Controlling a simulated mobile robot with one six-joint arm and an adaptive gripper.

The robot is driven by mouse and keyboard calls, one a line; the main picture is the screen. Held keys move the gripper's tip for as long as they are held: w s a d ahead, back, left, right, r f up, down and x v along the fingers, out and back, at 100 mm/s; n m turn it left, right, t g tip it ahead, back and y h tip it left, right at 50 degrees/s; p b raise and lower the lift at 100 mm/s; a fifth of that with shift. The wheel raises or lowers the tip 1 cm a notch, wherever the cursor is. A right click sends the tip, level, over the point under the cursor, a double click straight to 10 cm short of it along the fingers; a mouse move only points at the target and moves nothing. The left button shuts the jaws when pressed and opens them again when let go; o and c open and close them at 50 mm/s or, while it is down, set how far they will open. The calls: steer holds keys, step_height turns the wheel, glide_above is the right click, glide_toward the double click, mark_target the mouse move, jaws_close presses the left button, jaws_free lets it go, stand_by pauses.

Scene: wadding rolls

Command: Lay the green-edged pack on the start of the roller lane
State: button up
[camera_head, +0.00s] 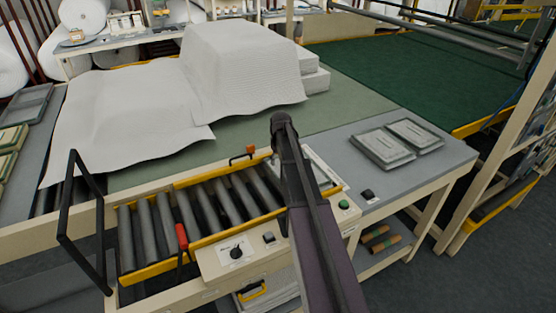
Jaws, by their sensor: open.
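The roller lane (163,222) has grey rollers between yellow rails and runs across the lower middle. Two flat grey-white packs (382,148) (414,134) lie side by side on the grey table to its right; I cannot make out a green edge on either. Another pale flat piece (322,172) shows partly behind my arm at the lane's right end. Flat pieces with dull green and cream colouring (11,140) lie at the far left edge. My dark arm rises from the bottom over the lane's right end; my gripper is not visible.
A black frame (72,225) stands at the lane's left end, with a red lever (182,237) on the front rail. White wadding sheets (135,110) cover much of the bench behind. The grey table (440,165) has free room around its packs.

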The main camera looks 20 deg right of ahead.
step_height(320, 180, up, 7)
steer(key=p, duration=0.6)
steer(key=shift+s, duration=0.4)
steer(key=shift+a, duration=0.1)
steer(key=s+a+g, duration=0.1)
steer(key=s+a, duration=2.1)
steer(key=s, duration=0.2)
steer(key=shift+s+a, duration=0.2)
steer(key=shift+a, duration=0.1)
steer(key=shift+f, duration=0.15)
